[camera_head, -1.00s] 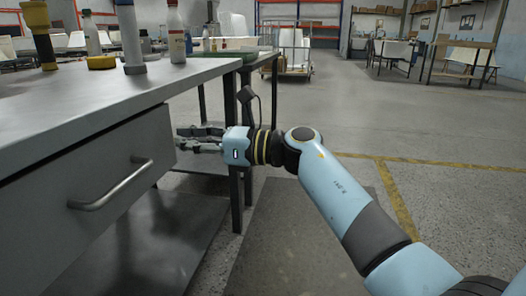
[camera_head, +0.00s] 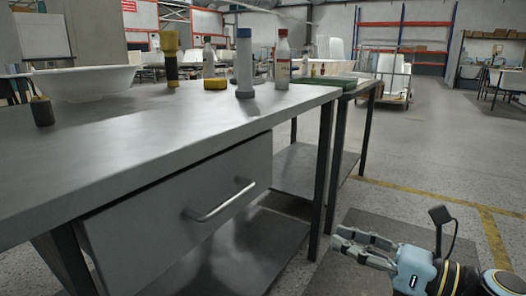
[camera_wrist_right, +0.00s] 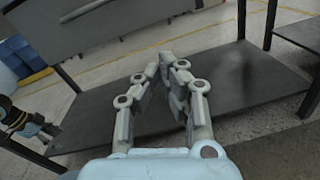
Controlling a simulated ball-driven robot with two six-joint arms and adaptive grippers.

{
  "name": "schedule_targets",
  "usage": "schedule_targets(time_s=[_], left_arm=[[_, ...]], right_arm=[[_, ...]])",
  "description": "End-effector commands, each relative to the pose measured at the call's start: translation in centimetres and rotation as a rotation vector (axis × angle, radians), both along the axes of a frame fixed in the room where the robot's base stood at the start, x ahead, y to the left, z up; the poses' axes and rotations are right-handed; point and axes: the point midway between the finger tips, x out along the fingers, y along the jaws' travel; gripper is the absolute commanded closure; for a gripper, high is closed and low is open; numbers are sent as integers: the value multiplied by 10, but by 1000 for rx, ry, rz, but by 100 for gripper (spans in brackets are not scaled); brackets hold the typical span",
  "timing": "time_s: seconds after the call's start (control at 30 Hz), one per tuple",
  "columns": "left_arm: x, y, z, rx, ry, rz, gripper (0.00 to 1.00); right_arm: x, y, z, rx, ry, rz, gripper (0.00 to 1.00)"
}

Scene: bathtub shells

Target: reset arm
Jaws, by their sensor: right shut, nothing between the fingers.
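My right gripper (camera_head: 364,247) is low at the right of the head view, in front of the workbench's right end and apart from it. It is shut and holds nothing. In the right wrist view its fingers (camera_wrist_right: 168,68) come together at the tips, with the bench's dark lower shelf (camera_wrist_right: 250,75) beyond them. My left gripper does not show in the head view. A light blue and black part at the left edge of the wrist view (camera_wrist_right: 22,122) looks like my own other arm; its fingers cannot be made out.
On top stand a white basin (camera_head: 85,80), a yellow-black tool (camera_head: 170,60), a grey cylinder (camera_head: 244,65) and bottles (camera_head: 282,60). Open floor lies to the right.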

Motion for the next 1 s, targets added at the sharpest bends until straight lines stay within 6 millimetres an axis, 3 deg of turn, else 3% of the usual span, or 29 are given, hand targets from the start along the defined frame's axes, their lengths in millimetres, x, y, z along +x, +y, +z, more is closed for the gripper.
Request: schedule_targets(time_s=[0.03,0.17,0.27,0.33,0.43,0.6,0.8,0.83,1.0], left_arm=[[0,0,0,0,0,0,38],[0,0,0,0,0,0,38],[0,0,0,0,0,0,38],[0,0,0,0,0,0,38],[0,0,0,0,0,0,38],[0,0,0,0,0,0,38],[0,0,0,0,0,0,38],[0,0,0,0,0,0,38],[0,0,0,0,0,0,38]], right_arm=[[-14,-7,-10,114,96,-98,100],[-29,-49,-32,457,371,-412,100],[-52,-92,-67,750,612,-691,100],[-78,-122,-100,973,791,-909,100],[-130,-150,-150,1285,1028,-1223,100],[-209,-158,-203,1660,1280,-1644,100],[-266,-142,-225,1930,1421,-2009,100],[-273,-139,-227,-1906,-1393,2006,100],[-313,-130,-233,-1721,-1131,1915,100]])
